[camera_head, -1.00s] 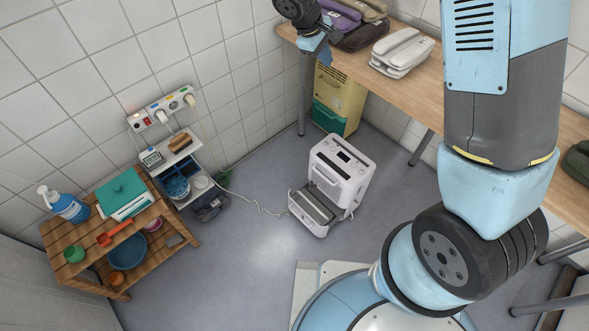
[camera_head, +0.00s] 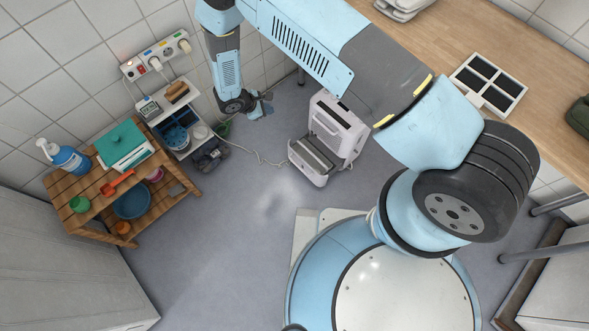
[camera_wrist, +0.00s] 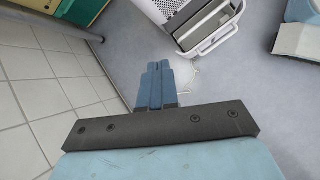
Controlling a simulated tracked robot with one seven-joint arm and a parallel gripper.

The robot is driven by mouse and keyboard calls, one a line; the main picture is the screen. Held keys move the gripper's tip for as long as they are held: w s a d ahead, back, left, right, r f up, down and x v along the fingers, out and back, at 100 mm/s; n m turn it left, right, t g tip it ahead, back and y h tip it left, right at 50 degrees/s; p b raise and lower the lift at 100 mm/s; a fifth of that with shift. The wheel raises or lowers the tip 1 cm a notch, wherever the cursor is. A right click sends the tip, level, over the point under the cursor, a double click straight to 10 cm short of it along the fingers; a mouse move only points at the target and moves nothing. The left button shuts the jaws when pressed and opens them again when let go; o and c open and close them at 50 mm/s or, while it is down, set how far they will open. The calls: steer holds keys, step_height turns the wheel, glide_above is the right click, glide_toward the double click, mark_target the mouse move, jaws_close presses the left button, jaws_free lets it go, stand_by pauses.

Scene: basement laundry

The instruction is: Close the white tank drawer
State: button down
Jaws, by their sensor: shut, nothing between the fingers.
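A white appliance (camera_head: 345,125) stands on the floor near the wall. Its white tank drawer (camera_head: 310,162) is pulled out at the front, low down, with a dark grey top. In the wrist view the drawer (camera_wrist: 222,38) shows at the top right, in front of the appliance body (camera_wrist: 158,10), partly cut off by the frame. My gripper (camera_head: 266,103) hangs to the left of the appliance, apart from it. In the wrist view my gripper (camera_wrist: 157,66) has its blue fingers together with nothing between them, and points at the floor short of the drawer.
A white cable (camera_head: 250,157) runs along the floor between the drawer and the wall. A wooden shelf cart (camera_head: 80,195) stands at the left, a small white shelf (camera_head: 172,108) by the wall. A worktop (camera_head: 455,45) is at the right. Floor before the drawer is clear.

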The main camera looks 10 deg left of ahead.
steer(key=s+d+f+n, duration=0.2)
steer(key=s+f, duration=0.3)
steer(key=f, duration=0.4)
steer(key=s+d+f+n+t, duration=0.1)
steer(key=s+f+n, duration=0.1)
steer(key=s+f, duration=0.5)
steer(key=s+d+f+n, duration=0.2)
steer(key=s+f, duration=0.2)
steer(key=f, duration=0.6)
steer(key=w+r+x, duration=0.1)
steer(key=x, duration=1.1)
steer(key=shift+w+d+y, duration=0.3)
steer(key=shift+w+d, duration=0.1)
steer(key=shift+w, duration=0.1)
